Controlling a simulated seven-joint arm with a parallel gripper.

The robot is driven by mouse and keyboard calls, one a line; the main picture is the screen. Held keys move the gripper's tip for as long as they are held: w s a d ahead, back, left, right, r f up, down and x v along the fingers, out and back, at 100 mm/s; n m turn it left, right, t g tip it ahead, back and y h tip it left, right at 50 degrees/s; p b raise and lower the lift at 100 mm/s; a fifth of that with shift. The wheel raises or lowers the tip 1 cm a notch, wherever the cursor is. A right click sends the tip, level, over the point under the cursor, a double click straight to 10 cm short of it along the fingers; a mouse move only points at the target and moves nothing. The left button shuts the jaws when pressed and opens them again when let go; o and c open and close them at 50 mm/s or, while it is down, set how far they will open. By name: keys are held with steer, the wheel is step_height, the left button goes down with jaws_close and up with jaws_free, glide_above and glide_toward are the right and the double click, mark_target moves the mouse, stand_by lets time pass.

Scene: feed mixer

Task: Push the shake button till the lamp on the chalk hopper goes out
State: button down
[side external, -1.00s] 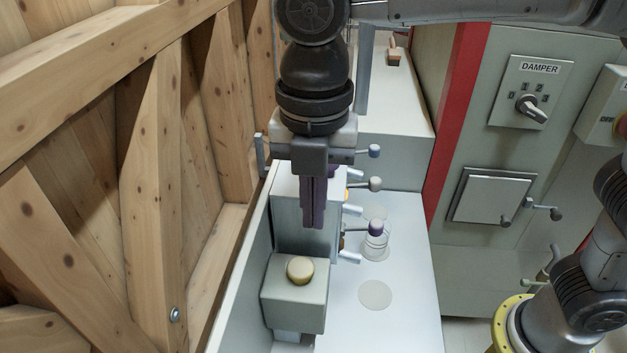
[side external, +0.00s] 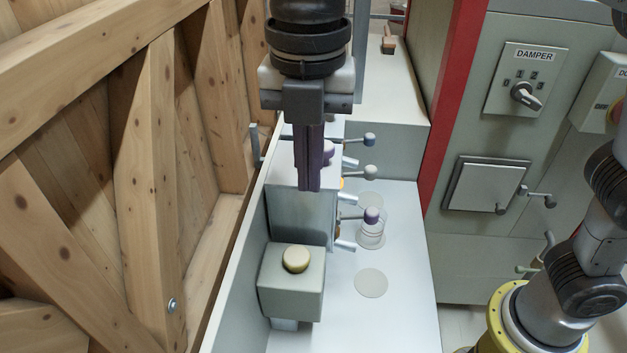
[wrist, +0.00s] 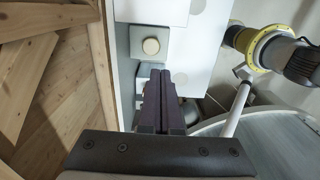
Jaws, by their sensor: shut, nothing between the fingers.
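A grey-green box with a round cream button (side external: 296,259) on top stands at the near end of the white bench. The button also shows in the wrist view (wrist: 151,46), beyond my fingertips. My gripper (side external: 309,188) points down with its dark purple fingers shut and empty. In the side view it is above and behind the button, in front of the grey hopper housing (side external: 300,215), and apart from the button. I cannot tell which unit is the chalk hopper. A small patch of orange (side external: 341,183) shows beside the housing; I cannot tell whether it is a lit lamp.
Several levers with round knobs (side external: 370,215) stick out right of the housing. A timber wall (side external: 100,150) closes the left side. A cabinet with a DAMPER switch (side external: 525,95) stands at right.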

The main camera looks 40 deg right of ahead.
mark_target(288, 259)
steer(key=a, duration=0.1)
steer(key=w+r, duration=0.1)
steer(key=a, duration=0.1)
steer(key=shift+w+a+r, duration=0.2)
steer(key=shift+w+a, duration=0.05)
steer(key=shift+a, duration=0.1)
step_height(288, 259, down, 14)
stand_by(0.7)
steer(key=shift+f, duration=0.15)
